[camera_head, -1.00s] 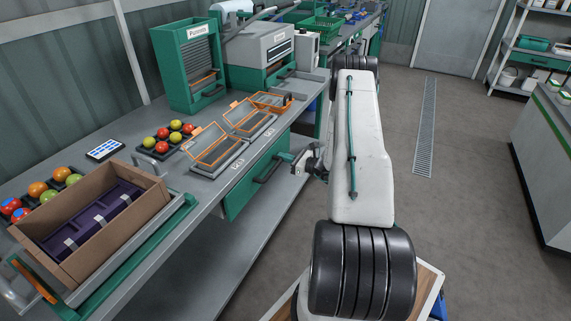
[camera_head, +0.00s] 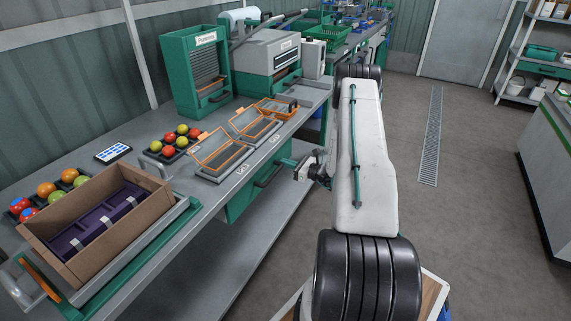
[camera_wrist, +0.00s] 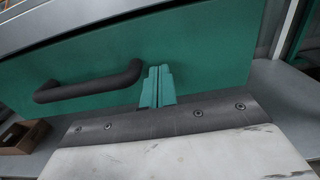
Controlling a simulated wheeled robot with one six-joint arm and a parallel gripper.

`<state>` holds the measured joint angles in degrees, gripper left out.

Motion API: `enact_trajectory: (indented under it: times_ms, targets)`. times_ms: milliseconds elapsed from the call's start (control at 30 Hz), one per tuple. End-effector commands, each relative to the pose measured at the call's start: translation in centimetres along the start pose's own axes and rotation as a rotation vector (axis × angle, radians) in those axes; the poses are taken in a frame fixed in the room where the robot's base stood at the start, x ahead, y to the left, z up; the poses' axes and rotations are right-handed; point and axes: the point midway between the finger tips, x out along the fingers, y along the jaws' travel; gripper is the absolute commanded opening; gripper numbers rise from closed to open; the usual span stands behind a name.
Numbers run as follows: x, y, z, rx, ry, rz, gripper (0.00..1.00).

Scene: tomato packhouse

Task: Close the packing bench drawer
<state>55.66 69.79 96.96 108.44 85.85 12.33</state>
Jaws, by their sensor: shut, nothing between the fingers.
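The packing bench drawer (camera_head: 240,202) is a green front with a dark bar handle (camera_head: 268,176), below the bench top. In the wrist view the green drawer front (camera_wrist: 210,60) spans the picture, with its handle (camera_wrist: 88,84) left of my fingers. My gripper (camera_wrist: 158,70) has its teal fingers together and points at the drawer front, just right of the handle. It holds nothing. Whether the fingertips touch the front, and how far the drawer stands out, I cannot tell. In the head view my gripper (camera_head: 288,163) is beside the drawer's right end, partly hidden.
The bench top (camera_head: 130,180) carries a cardboard box (camera_head: 150,215), tomatoes in dark trays, orange-framed sieves (camera_head: 215,160) and green machines. A lower shelf (camera_head: 190,275) runs below. Open floor (camera_head: 465,160) lies to the right, with another bench (camera_head: 545,150) at the edge.

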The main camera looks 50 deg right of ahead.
Motion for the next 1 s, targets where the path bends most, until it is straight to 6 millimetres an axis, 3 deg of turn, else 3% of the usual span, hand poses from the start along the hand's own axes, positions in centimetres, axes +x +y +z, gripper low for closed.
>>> enact_trajectory:
  times_ms: [200, 433, 633, 1000]
  targets:
    - [-5.3, -0.4, -0.1, 0.007, 0.001, -0.011, 0.00]
    - [-9.6, -0.1, -0.2, 0.007, 0.001, -0.006, 0.00]
    - [-11.3, 0.1, -0.2, 0.008, 0.001, -0.002, 0.00]
    - [-11.6, 0.6, -0.6, -0.004, 0.018, 0.019, 0.00]
